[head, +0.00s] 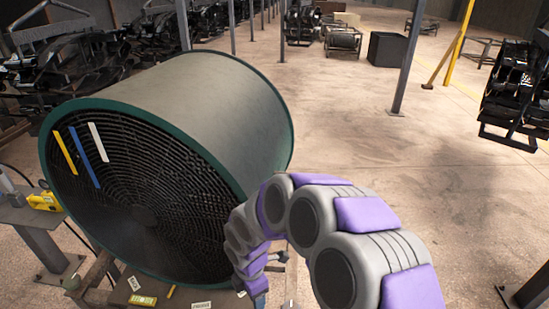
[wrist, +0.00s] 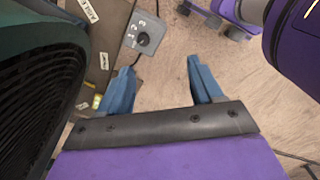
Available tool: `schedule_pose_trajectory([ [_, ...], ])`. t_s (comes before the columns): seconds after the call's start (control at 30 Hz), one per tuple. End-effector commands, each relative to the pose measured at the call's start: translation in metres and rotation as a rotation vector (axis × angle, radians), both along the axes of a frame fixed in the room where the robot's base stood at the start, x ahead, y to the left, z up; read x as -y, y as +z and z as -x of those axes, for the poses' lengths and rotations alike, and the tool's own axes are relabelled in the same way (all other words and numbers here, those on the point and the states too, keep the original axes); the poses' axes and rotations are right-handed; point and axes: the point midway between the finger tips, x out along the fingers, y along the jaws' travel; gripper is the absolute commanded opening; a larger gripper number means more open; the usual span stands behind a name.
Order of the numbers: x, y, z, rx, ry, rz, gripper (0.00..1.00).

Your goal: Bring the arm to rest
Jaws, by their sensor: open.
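My arm curves down in front of the large drum fan (head: 200,110) in the head view. My gripper (wrist: 160,68) has its two blue fingers spread apart in the wrist view, with nothing between them but floor. In the head view its end shows only in part, low beside the fan's lower right. The fan has a grey shell, a green rim and a black grille with yellow, blue and white strips. Its dark grille side (wrist: 35,90) is left of my gripper in the wrist view.
A grey control box with a knob (wrist: 143,38) lies beyond my left finger. A labelled stand (wrist: 100,45) is beside the fan. A yellow tool (head: 43,201) is at far left. A post (head: 405,65) and dark rack (head: 515,95) stand right. Open floor lies between.

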Motion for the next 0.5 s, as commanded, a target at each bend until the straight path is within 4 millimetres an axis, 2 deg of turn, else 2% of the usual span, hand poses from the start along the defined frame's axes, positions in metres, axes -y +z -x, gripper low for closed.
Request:
schedule_pose_trajectory([
  [0.03, 0.014, 0.017, 0.005, 0.002, -0.090, 0.001, 0.65],
  [0.2, 0.059, 0.062, 0.031, -0.009, -0.425, 0.030, 0.65],
  [0.37, 0.099, 0.097, 0.063, -0.013, -0.749, 0.061, 0.65],
  [0.5, 0.133, 0.121, 0.099, -0.019, -1.042, 0.093, 0.65],
])
